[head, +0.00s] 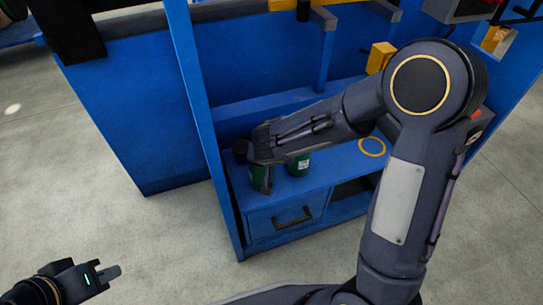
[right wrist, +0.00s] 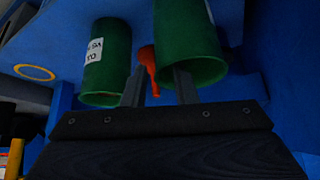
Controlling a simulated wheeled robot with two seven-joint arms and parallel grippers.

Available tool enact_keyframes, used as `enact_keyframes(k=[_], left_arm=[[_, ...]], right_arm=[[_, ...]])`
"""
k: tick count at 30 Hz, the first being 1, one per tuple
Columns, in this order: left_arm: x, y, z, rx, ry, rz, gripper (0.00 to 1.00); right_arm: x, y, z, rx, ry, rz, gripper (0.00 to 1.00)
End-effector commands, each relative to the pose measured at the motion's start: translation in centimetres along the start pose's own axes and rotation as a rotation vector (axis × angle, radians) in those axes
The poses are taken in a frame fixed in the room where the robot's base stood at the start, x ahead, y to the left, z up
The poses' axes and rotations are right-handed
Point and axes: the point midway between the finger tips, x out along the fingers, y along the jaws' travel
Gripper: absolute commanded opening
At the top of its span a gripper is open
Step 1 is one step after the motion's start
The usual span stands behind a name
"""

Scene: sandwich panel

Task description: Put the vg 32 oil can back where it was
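Two green cans stand on the blue shelf. One green can (head: 299,165) shows behind my right forearm; in the right wrist view the labelled can (right wrist: 105,65) is at left, its upside-down label too small to read surely. The other green can (head: 262,179) is at the shelf's left end, and it shows in the right wrist view (right wrist: 188,40). I cannot tell which is vg 32. My right gripper (right wrist: 160,88) has its fingers apart, close to the cans; one finger overlaps the right can's rim. My left gripper (head: 106,274) is low at left, away from the shelf.
An orange ring (head: 372,147) marks an empty spot on the shelf (head: 335,172), right of the cans. A red spout-like thing (right wrist: 148,66) shows between the cans. A blue upright post (head: 205,110) stands left of them. A drawer (head: 285,218) is below.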

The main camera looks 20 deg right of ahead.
Motion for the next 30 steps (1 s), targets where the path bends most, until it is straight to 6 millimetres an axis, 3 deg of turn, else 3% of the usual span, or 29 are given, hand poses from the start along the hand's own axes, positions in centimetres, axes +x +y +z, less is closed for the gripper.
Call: enact_keyframes(k=[5,18,27,30], left_arm=[[-0.7,0.3,-0.4,0.0,0.0,0.0,0.0],[-2.9,1.4,-1.5,0.0,0.0,0.0,0.0],[-3.2,1.5,-1.6,0.0,0.0,0.0,0.0],[-3.2,1.5,-1.6,0.0,0.0,0.0,0.0]], right_arm=[[-1.5,-0.1,-0.3,0.001,0.002,-0.002,0.26],[-10.4,0.0,-0.3,0.001,0.002,-0.002,0.26],[-12.2,0.1,-0.1,-0.001,-0.001,0.0,0.26],[-12.7,1.3,-0.1,0.005,-0.016,0.008,0.26]])
